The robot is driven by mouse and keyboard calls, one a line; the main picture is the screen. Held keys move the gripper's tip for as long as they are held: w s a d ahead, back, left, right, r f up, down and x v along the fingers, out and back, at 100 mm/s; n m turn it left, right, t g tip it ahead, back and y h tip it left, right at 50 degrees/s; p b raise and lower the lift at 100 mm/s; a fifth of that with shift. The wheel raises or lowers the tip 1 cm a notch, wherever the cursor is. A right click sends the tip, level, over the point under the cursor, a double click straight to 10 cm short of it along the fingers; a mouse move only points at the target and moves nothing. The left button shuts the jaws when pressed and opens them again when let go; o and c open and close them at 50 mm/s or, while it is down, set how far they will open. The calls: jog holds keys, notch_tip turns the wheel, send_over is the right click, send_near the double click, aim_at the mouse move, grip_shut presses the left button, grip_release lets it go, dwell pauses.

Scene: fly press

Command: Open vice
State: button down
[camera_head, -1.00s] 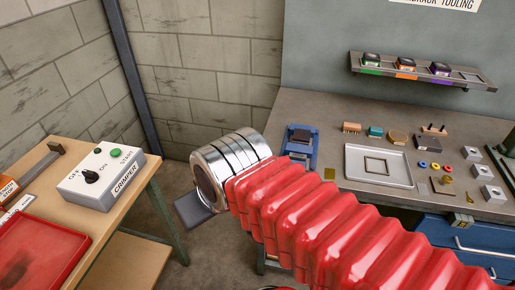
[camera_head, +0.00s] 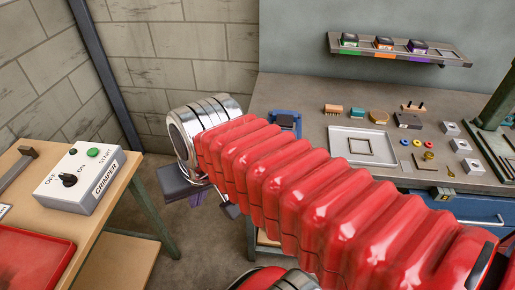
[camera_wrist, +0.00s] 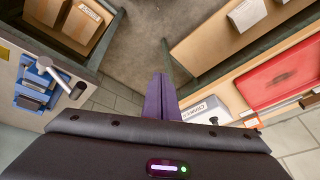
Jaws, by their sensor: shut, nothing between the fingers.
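The blue vice (camera_wrist: 36,92) is at the left of the wrist view, on the grey bench, with a metal screw and handle bar (camera_wrist: 60,76) sticking out toward the bench edge. In the head view the vice (camera_head: 289,117) stands on the bench's left end, its lower part hidden behind my red arm. My gripper's purple fingers (camera_wrist: 162,95) are together and empty in the wrist view, over the floor gap right of the vice and apart from it. In the head view my gripper (camera_head: 198,199) shows partly below the silver wrist, left of the bench.
A wooden table at left carries the crimper box (camera_head: 85,177) and a red tray (camera_head: 32,260). The bench (camera_head: 310,105) holds a metal tray (camera_head: 340,136) and several small parts. Boxes (camera_wrist: 83,20) sit on a low shelf. Floor between the tables is clear.

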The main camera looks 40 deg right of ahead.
jog(key=s+d+r+m+y, duration=0.1)
jog(key=d+r+m+y, duration=0.1)
jog(key=d+m, duration=1)
jog(key=s+d+r+m+t+y, duration=0.1)
jog(key=d+r+m, duration=0.4)
jog(key=d+m, duration=0.8)
jog(key=shift+d+y, duration=0.5)
jog(key=shift+d, duration=0.25)
jog(key=x, duration=1.4)
jog(key=shift+w+a, duration=0.1)
jog(key=shift+w, duration=0.05)
